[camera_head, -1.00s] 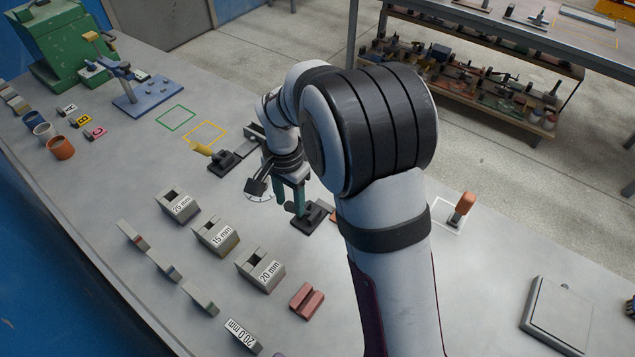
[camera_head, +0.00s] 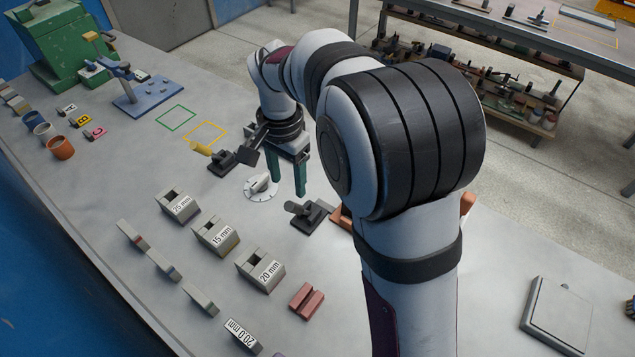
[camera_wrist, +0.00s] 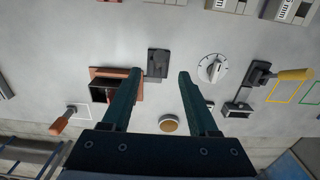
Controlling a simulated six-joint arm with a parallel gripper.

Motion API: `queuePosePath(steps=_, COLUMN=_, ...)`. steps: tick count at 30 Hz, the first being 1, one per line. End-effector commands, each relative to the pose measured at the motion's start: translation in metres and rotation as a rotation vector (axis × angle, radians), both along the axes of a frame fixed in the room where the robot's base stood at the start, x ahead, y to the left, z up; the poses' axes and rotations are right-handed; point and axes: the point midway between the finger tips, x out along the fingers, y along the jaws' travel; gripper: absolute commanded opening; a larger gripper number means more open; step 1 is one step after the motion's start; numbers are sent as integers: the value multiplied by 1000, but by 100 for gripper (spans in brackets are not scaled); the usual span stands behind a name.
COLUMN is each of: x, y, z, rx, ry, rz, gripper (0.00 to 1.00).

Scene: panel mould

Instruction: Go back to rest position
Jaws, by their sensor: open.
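My gripper (camera_head: 287,190) is open with nothing between its two green fingers. It hangs above the bench, fingers pointing down, beyond the white dial (camera_head: 261,187) and the black lever fixture (camera_head: 309,214). In the wrist view my gripper (camera_wrist: 160,74) also shows its fingers spread apart and clear of the bench objects. The dial (camera_wrist: 212,68) lies to the right of the fingers there. A reddish open box (camera_wrist: 104,90) is partly covered by the left finger. My arm hides part of the bench's right side in the head view.
Grey blocks marked 25 mm (camera_head: 178,206), 15 mm (camera_head: 216,236) and 20 mm (camera_head: 261,270) stand in front. A yellow-handled fixture (camera_head: 222,159) is left of my gripper. A blue stand (camera_head: 140,98) is at the back left. A square plate (camera_head: 558,315) lies at right.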

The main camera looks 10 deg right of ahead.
Motion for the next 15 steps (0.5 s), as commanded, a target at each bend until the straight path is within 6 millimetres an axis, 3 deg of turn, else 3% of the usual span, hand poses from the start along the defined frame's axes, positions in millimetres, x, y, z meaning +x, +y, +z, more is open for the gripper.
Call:
queuePosePath(steps=10, x=-4, y=-2, z=2, rx=3, ry=0, rz=3, gripper=60)
queuePosePath(steps=11, x=-10, y=-5, z=7, rx=6, ry=0, rz=8, gripper=60)
queuePosePath(steps=13, x=-40, y=-17, z=25, rx=24, ry=3, rz=38, gripper=60)
queuePosePath(steps=15, x=-90, y=-32, z=42, rx=52, ry=6, rz=91, gripper=60)
